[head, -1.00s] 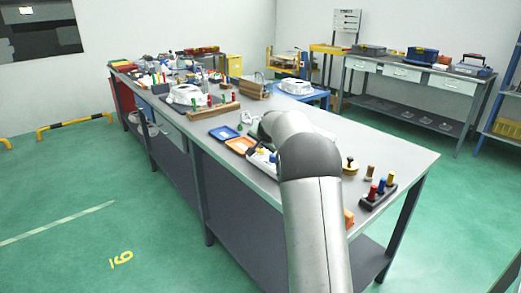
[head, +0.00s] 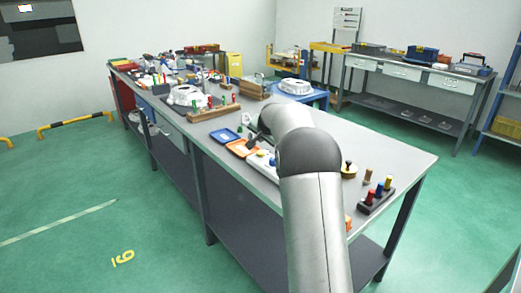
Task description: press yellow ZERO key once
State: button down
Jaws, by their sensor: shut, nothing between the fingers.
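My arm reaches over the long grey workbench (head: 375,160) from the front. My gripper (head: 250,143) shows as a small dark shape just left of my forearm, above or beside the orange tray (head: 238,150). Its fingers look together, with nothing seen between them. I cannot make out a yellow ZERO key; it is too small to tell or hidden behind my arm. A pale tray (head: 262,166) with small coloured parts is partly covered by my arm.
A blue tray (head: 224,135) lies left of the orange one. A wooden rack (head: 212,113) and a pale casting (head: 187,96) stand farther back. A dark block with coloured pegs (head: 376,197) and a yellow disc with a black knob (head: 349,171) are at right.

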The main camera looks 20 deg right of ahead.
notch_tip(320, 180, up, 3)
jog(key=shift+f+p, duration=0.15)
jog(key=shift+p, duration=0.55)
jog(key=s+a+r+n+g+y+p, duration=0.1)
jog(key=s+a+n+g+p, duration=0.15)
jog(key=s+a, duration=0.65)
jog(key=s+a+r+n+g+y+p, duration=0.1)
jog(key=s+a+r+n+g, duration=0.15)
jog(key=s+a, duration=0.7)
jog(key=s+a+f+n+g+p, duration=0.1)
jog(key=s+f+n, duration=0.1)
jog(key=s, duration=0.8)
jog(key=s+a+f+n+g+p, duration=0.1)
jog(key=s+a+n, duration=0.1)
jog(key=s, duration=0.9)
jog(key=s+a+f+n+g+p, duration=0.1)
jog(key=s+f+n, duration=0.1)
jog(key=s, duration=0.9)
jog(key=shift+a+f+g, duration=0.3)
